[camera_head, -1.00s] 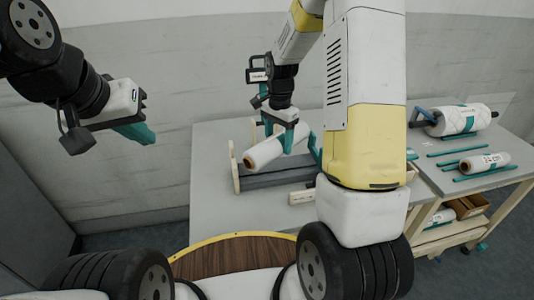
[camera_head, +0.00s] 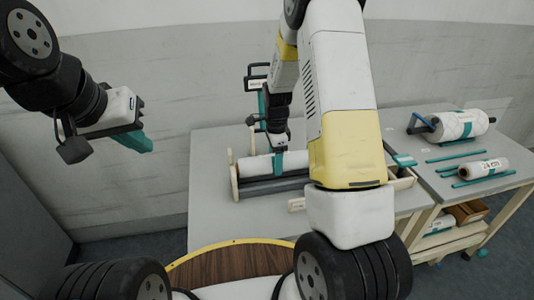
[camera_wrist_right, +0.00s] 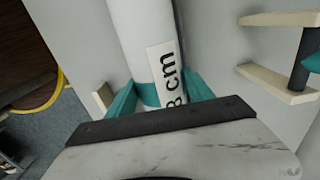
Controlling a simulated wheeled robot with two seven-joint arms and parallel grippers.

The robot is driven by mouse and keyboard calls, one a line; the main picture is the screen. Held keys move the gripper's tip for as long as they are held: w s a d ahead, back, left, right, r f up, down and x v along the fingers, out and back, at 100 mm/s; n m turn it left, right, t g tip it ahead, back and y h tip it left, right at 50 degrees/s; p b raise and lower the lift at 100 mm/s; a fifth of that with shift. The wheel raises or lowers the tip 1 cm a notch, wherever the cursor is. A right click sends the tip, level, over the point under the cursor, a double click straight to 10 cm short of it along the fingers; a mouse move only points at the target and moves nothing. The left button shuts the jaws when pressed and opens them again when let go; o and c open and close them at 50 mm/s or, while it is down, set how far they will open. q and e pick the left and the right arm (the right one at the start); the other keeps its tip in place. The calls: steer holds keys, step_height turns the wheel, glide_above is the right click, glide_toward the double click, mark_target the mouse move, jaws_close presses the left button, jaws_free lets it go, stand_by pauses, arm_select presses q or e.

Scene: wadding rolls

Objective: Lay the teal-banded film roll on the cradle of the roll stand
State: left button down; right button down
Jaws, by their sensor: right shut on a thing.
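The white film roll (camera_head: 255,166) lies lengthwise along the roll stand (camera_head: 270,187), over its dark cradle bars and between the pale wooden end plates. I cannot tell whether it touches the bars. My right gripper (camera_head: 278,162) is shut on the roll. In the right wrist view the roll (camera_wrist_right: 138,35) shows a teal band (camera_wrist_right: 148,94) and a label ending in "8 cm", between the teal fingers of my right gripper (camera_wrist_right: 160,98). My left gripper (camera_head: 135,141) hangs in the air at the left, away from the stand; its finger gap is not clear.
A side table at the right holds a large white roll on a holder (camera_head: 460,125), a smaller labelled roll (camera_head: 484,169) and several teal rods (camera_head: 483,179). A wooden box (camera_head: 468,211) sits on its lower shelf. The grey table (camera_head: 215,215) is bare left of the stand.

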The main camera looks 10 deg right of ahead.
steer(key=shift+f, duration=1.15)
steer(key=shift+f, duration=0.35)
steer(key=shift+f, duration=0.25)
steer(key=shift+c, duration=1.9)
jaws_free()
steer(key=shift+s+f, duration=0.1)
steer(key=shift+s, duration=0.05)
step_height(320, 180, up, 13)
steer(key=shift+r, duration=0.1)
steer(key=s+r+n+t+y, duration=0.15)
steer(key=s+r+n, duration=0.35)
steer(key=r, duration=0.5)
steer(key=s+r+n+t, duration=0.1)
steer(key=s+r+n, duration=0.2)
steer(key=s, duration=0.3)
steer(key=s+a+r+n+t, duration=0.1)
steer(key=s+r+n+t, duration=0.1)
steer(key=s+n, duration=0.3)
steer(key=s+a+r+n+t, duration=0.1)
steer(key=s+r+n, duration=0.3)
steer(key=s, duration=0.4)
steer(key=shift+n+t+y, duration=0.35)
steer(key=shift+n, duration=0.25)
steer(key=shift+a, duration=0.1)
